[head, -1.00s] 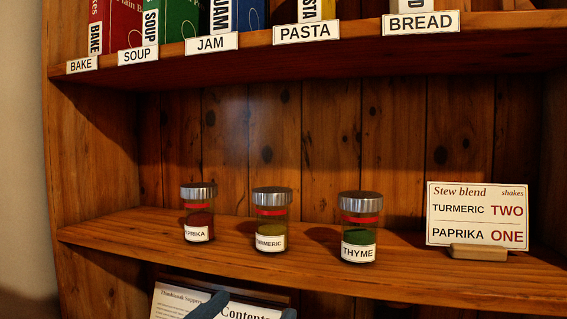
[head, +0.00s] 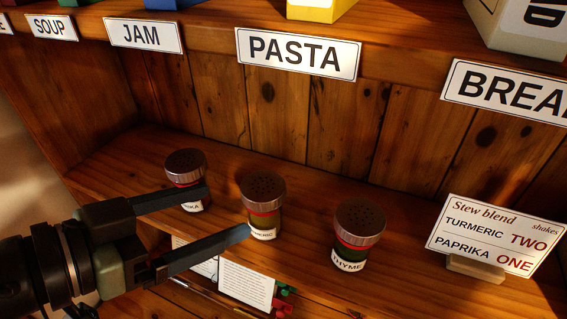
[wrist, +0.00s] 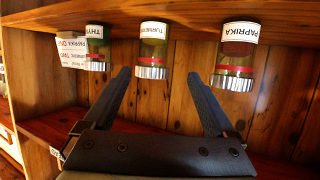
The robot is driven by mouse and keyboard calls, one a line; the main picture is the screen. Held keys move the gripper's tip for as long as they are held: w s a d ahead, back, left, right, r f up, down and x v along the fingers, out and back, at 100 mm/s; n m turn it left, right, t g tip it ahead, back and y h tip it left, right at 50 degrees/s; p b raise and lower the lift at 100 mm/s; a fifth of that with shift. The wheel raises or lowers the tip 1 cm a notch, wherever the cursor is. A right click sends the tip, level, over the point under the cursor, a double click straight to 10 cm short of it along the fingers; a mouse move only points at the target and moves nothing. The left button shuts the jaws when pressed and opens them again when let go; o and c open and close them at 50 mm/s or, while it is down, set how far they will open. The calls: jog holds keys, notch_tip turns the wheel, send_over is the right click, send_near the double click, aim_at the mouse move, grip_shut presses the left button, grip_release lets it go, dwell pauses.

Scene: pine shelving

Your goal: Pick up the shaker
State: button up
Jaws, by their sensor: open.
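Three glass shakers with perforated metal lids and red bands stand upright on the shelf. In the head view paprika (head: 186,163) is at the left, turmeric (head: 263,190) in the middle and thyme (head: 359,220) at the right. My gripper (head: 227,212) is open and empty, reaching in from the left. Its upper finger crosses in front of paprika; its lower fingertip is by turmeric's label. The wrist view is upside down: turmeric (wrist: 153,50) appears beyond the gap of my gripper (wrist: 160,75), paprika (wrist: 236,50) to the right, thyme (wrist: 95,52) to the left.
A stew blend card (head: 484,238) on a wooden stand reads turmeric two, paprika one. The upper shelf edge carries labels such as PASTA (head: 297,53) and JAM (head: 145,36). Below the shelf are a printed sheet (head: 246,285) and small coloured items.

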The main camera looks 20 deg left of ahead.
aim_at(249, 205)
jog(key=shift+w+d+p, duration=0.1)
jog(key=shift+d+p, duration=0.2)
jog(key=shift+d, duration=0.15)
jog(key=p+x, duration=0.1)
jog(key=x, duration=0.4)
jog(key=shift+w+f, duration=0.2)
jog(key=shift+w, duration=0.1)
jog(key=shift+w+d+f+p, duration=0.1)
jog(key=shift+w+d+p, duration=0.15)
jog(key=shift+p, duration=0.25)
jog(key=p+x, duration=0.1)
jog(key=x, duration=0.1)
jog(key=p+x, duration=0.1)
jog(key=x, duration=0.1)
jog(key=shift+w+d+f, duration=0.15)
jog(key=shift+d+f, duration=0.15)
jog(key=shift+f, duration=0.1)
grip_shut()
